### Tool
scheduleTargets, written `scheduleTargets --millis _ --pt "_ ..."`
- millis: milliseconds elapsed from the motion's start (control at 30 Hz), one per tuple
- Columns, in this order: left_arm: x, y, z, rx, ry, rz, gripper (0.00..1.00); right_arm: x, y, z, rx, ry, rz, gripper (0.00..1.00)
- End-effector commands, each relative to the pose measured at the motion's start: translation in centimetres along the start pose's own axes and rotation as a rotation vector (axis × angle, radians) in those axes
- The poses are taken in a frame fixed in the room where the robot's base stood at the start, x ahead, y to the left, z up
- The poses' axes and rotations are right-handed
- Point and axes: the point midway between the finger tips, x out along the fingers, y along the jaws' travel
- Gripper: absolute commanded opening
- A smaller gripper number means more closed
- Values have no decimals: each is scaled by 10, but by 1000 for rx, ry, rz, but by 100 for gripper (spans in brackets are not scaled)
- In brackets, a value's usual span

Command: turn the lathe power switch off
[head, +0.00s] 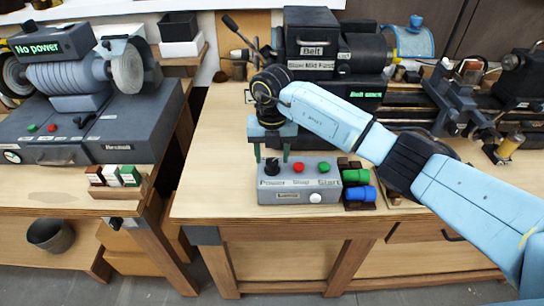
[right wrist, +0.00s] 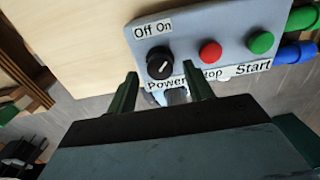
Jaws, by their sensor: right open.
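The grey lathe control box (head: 298,184) sits at the front edge of the right bench. Its black power knob (head: 272,168) is at the left, under the "Off On" label in the right wrist view; the knob (right wrist: 159,62) has a pale mark that seems to lean towards "On". A red stop button (head: 298,167) and a green start button (head: 324,166) sit to its right. My right gripper (head: 271,157) is open and points down above the knob. In the wrist view its fingertips (right wrist: 160,80) lie either side of the knob; contact cannot be told. My left gripper is out of view.
The lathe (head: 460,95) fills the back of the bench. A grinder (head: 80,75) marked "No power" stands on the left bench. The bench top left of the box is clear.

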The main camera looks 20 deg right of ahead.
Motion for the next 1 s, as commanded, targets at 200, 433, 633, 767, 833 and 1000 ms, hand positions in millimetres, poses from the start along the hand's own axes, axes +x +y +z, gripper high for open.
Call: scheduleTargets --millis 200,433,633,767,833,1000 --pt "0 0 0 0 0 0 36 14 0 0 -1 0 0 52" --pt "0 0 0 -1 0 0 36 15 0 0 -1 -1 0 52" --pt "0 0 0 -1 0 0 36 15 0 0 -1 -1 0 29" --pt "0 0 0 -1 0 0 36 15 0 0 -1 -1 0 12" --pt "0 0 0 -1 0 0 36 15 0 0 -1 -1 0 7" --pt "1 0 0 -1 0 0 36 15 0 0 -11 -1 -1 7"
